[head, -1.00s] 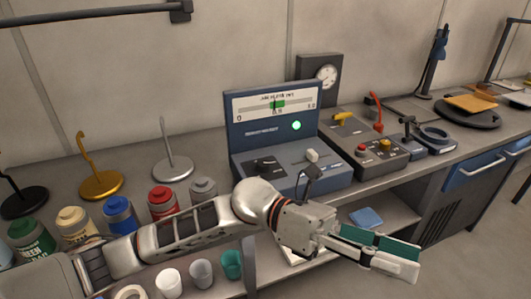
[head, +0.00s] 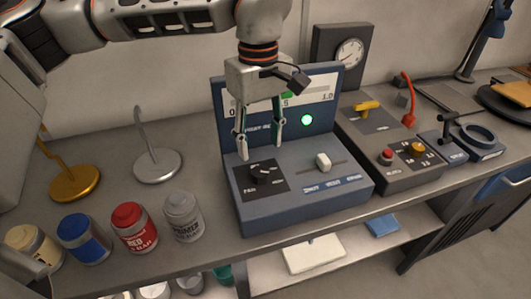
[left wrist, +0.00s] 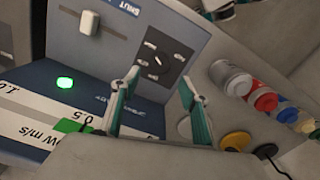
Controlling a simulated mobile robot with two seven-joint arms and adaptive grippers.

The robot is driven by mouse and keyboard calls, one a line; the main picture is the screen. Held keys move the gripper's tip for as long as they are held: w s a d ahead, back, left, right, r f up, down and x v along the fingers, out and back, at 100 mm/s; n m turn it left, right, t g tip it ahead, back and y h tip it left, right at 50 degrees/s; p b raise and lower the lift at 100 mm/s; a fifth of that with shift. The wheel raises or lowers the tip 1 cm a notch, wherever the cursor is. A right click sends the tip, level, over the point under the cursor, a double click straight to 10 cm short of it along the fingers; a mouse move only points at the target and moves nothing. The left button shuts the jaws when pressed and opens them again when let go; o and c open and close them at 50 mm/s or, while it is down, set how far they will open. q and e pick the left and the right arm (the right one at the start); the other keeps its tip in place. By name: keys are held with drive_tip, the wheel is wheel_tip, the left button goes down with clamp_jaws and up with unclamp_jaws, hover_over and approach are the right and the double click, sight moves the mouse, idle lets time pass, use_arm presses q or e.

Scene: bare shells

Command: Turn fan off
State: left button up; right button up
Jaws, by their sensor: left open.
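The fan knob (head: 263,173) is a black rotary knob on a dark panel marked FAN, on the left of the blue console (head: 290,210). It also shows in the left wrist view (left wrist: 155,66), with small labels around it too small to read. The green lamp (head: 307,119) on the console's upright panel is lit; it also shows in the wrist view (left wrist: 65,83). My left gripper (head: 259,149) points down, open and empty, above and slightly behind the knob, apart from it. Its two fingers (left wrist: 160,80) show in the wrist view. My right gripper is not in view.
A white slider (head: 323,161) is right of the knob. A grey box with red and yellow buttons (head: 400,165) stands to the right. Several paint cans (head: 133,228) and metal stands (head: 157,165) are on the left. The upright panel is close behind my gripper.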

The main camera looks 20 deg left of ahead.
sight(260, 171)
use_arm(q)
drive_tip(key=shift+a+f, duration=0.1)
drive_tip(key=shift+f, duration=0.35)
drive_tip(key=f, duration=0.6)
drive_tip(key=shift+s, duration=0.2)
drive_tip(key=shift+f, duration=0.3)
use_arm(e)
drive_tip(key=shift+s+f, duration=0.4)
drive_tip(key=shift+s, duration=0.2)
use_arm(q)
drive_tip(key=c, duration=1.1)
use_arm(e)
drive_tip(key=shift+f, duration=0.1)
